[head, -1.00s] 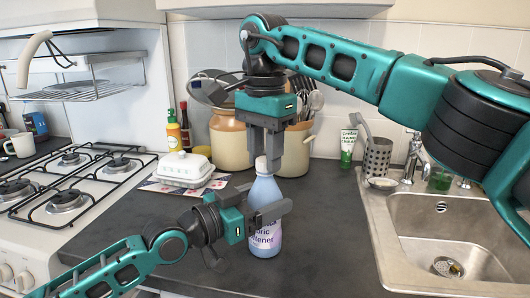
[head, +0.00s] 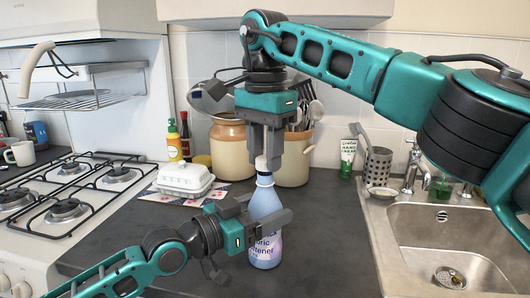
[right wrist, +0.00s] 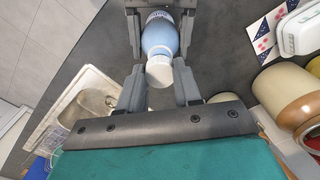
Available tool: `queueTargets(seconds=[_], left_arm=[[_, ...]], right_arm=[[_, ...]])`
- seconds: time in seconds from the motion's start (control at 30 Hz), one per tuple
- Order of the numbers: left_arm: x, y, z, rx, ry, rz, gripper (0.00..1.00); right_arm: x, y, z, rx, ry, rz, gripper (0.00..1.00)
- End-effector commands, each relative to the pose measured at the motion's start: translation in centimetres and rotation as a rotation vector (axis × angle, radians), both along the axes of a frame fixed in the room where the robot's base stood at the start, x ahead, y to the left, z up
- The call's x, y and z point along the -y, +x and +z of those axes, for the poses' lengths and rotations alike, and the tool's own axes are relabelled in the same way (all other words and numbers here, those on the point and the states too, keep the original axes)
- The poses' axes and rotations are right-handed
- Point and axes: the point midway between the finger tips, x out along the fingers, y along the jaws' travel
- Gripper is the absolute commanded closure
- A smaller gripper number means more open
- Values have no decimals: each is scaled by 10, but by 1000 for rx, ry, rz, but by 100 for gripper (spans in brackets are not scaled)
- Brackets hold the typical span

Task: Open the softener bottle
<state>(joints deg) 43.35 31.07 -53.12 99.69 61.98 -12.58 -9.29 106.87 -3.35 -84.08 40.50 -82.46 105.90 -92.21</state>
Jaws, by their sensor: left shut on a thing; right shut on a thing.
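The softener bottle (head: 265,203) is light blue with a pale label and a white cap (head: 261,164). It stands upright on the dark counter. My left gripper (head: 267,220) is shut on the bottle's body from the left. My right gripper (head: 265,160) points down from above and is shut on the cap. In the right wrist view the cap (right wrist: 160,72) sits between the right fingertips, with the blue bottle (right wrist: 160,38) behind it. I cannot tell whether the cap is loose from the neck, as the fingers partly cover it.
A white butter dish (head: 184,179) and two brown-and-cream jars (head: 293,165) stand behind the bottle. The gas stove (head: 70,195) is at left and the sink (head: 440,245) at right. The counter right of the bottle (head: 335,235) is clear.

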Motion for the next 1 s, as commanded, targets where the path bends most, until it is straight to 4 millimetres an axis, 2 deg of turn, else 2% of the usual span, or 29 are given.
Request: queueTargets(seconds=[0.07, 0.33, 0.63, 0.67, 0.9, 1.0], left_arm=[[0, 0, 0, 0, 0, 0, 100], [0, 0, 0, 0, 0, 0, 100], [0, 0, 0, 0, 0, 0, 100], [0, 0, 0, 0, 0, 0, 25], [0, 0, 0, 0, 0, 0, 2], [0, 0, 0, 0, 0, 0, 0]], right_arm=[[0, 0, 3, 1, 0, -1, 100], [-1, 0, 35, 2, 1, -2, 100], [0, 0, 40, 0, 0, 1, 100], [0, 0, 40, 0, 0, 1, 100], [0, 0, 40, 0, 0, 0, 100], [0, 0, 40, 0, 0, 0, 100]])
